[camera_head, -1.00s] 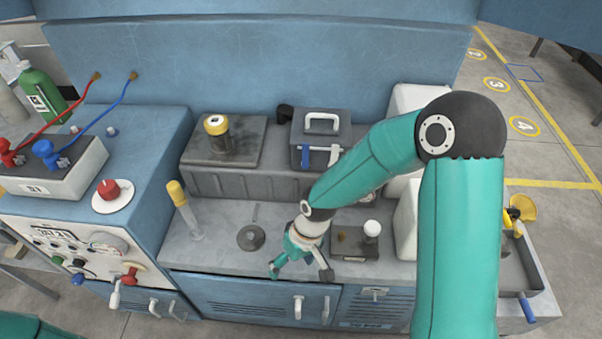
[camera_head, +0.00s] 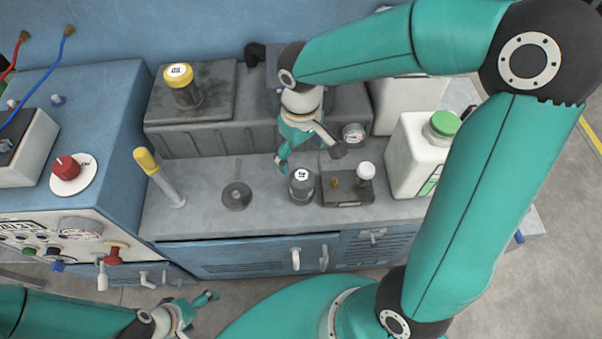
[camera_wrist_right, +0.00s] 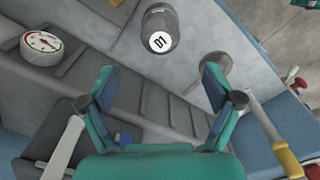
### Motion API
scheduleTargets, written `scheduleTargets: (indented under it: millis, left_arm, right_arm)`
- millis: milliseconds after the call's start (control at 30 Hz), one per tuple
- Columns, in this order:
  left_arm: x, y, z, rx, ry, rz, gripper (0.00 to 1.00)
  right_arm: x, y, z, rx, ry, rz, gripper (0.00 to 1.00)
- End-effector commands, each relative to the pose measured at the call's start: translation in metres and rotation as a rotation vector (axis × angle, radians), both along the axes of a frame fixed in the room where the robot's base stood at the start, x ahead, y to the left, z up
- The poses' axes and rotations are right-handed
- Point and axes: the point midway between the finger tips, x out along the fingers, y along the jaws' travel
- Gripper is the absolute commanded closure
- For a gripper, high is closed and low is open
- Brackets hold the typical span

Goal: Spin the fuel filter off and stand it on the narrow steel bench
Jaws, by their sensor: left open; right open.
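A dark cylinder with a white label on top (camera_head: 301,187) stands upright on the narrow grey steel bench (camera_head: 210,217). It may be the fuel filter; I cannot read its label surely. The right wrist view shows the cylinder (camera_wrist_right: 160,36) beyond the fingertips. My right gripper (camera_head: 310,157) is open and empty, behind and above the cylinder and apart from it. A yellow-topped dark cylinder (camera_head: 182,88) stands on the dark block at the back left. My left gripper (camera_head: 197,310) is open and empty in front of the cabinet, low at the left.
A flat dark disc (camera_head: 237,196) and a yellow-capped tube (camera_head: 160,178) are left of the cylinder. A small block with a white knob (camera_head: 347,187) stands close right, then a green-capped jug (camera_head: 420,150). A gauge (camera_head: 354,133) is behind. Bare bench lies at the front left.

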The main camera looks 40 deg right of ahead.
Motion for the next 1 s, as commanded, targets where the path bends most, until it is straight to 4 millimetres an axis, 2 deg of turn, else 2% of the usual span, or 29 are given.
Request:
scheduleTargets:
  millis: [100, 300, 500, 700, 967, 1000]
  left_arm:
    - [0.000, 0.000, -0.003, 0.000, 0.000, 0.000, 0.04]
    - [0.000, 0.000, -0.007, 0.000, 0.000, 0.000, 0.04]
    - [0.000, 0.000, -0.010, 0.000, 0.000, 0.000, 0.04]
    - [0.000, 0.000, -0.011, 0.000, 0.000, 0.000, 0.04]
    - [0.000, 0.000, -0.011, 0.000, 0.000, 0.000, 0.04]
    - [0.000, 0.000, -0.011, 0.000, 0.000, 0.000, 0.04]
  right_arm:
    - [-0.001, 0.000, -0.027, 0.000, 0.007, 0.001, 0.10]
    - [-0.001, 0.001, -0.065, 0.001, 0.005, 0.002, 0.10]
    - [0.000, 0.001, -0.090, 0.002, 0.003, 0.001, 0.10]
    - [0.000, 0.001, -0.099, 0.002, 0.000, 0.002, 0.10]
    - [0.000, 0.002, -0.100, 0.002, 0.000, 0.003, 0.10]
    - [0.000, 0.002, -0.099, 0.002, 0.000, 0.003, 0.17]
